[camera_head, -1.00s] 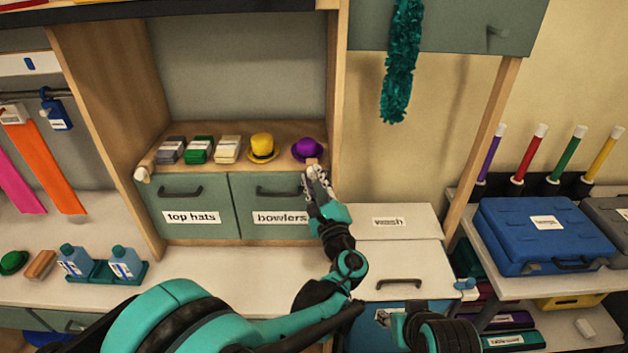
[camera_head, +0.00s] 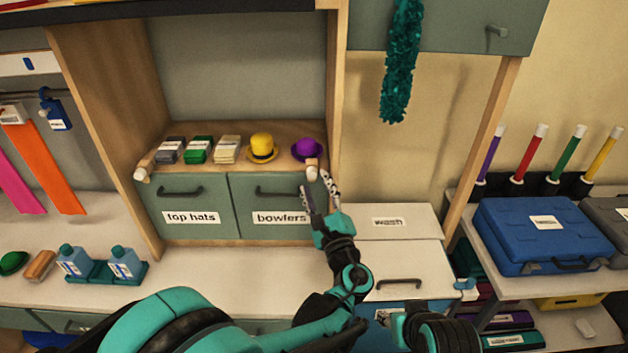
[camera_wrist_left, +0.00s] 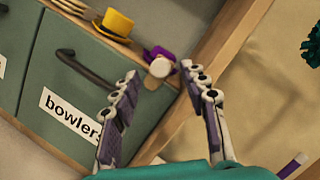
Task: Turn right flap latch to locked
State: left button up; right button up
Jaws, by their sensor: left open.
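The right flap latch (camera_head: 312,172), a small wooden turn piece with a pale round end, sits at the top right corner of the flap labelled "bowlers" (camera_head: 250,215). In the left wrist view the latch (camera_wrist_left: 160,69) shows between and beyond the fingertips, its wooden part slanting down-left from the pale end. My left gripper (camera_head: 315,186) is open, one finger on each side of the latch in the picture. I see no clear contact. In the left wrist view both fingers of the gripper (camera_wrist_left: 160,82) are apart with nothing between their pads.
A purple bowler hat (camera_head: 307,149) and a yellow hat (camera_head: 262,147) stand on the shelf just above the flap. The flap's dark handle (camera_head: 277,192) is left of my gripper. A wooden post (camera_head: 337,100) rises close on the right. Another latch (camera_head: 145,170) is at far left.

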pick_arm(q)
jog(key=v, duration=0.4)
jog(key=shift+s+d, duration=0.1)
jog(key=shift+s, duration=0.15)
jog(key=s+a+f+n+g, duration=0.3)
jog(key=a+n, duration=0.2)
jog(key=a, duration=0.2)
jog(key=s+a+f+n+g, duration=0.3)
jog(key=a+n, duration=0.1)
jog(key=a, duration=0.3)
jog(key=s+a+f+n+g, duration=0.3)
jog(key=a+n+g, duration=0.15)
jog(key=a, duration=0.25)
jog(key=s+f+n+g+h, duration=0.1)
jog(key=s+f+n+h, duration=0.1)
jog(key=s+n, duration=0.3)
jog(key=s+f+n+h, duration=0.2)
jog(key=s+n+h, duration=0.1)
jog(key=s+n, duration=0.2)
jog(key=shift+s+d+g+h, duration=0.25)
jog(key=shift+s+g+h, duration=0.1)
jog(key=shift+s, duration=0.75)
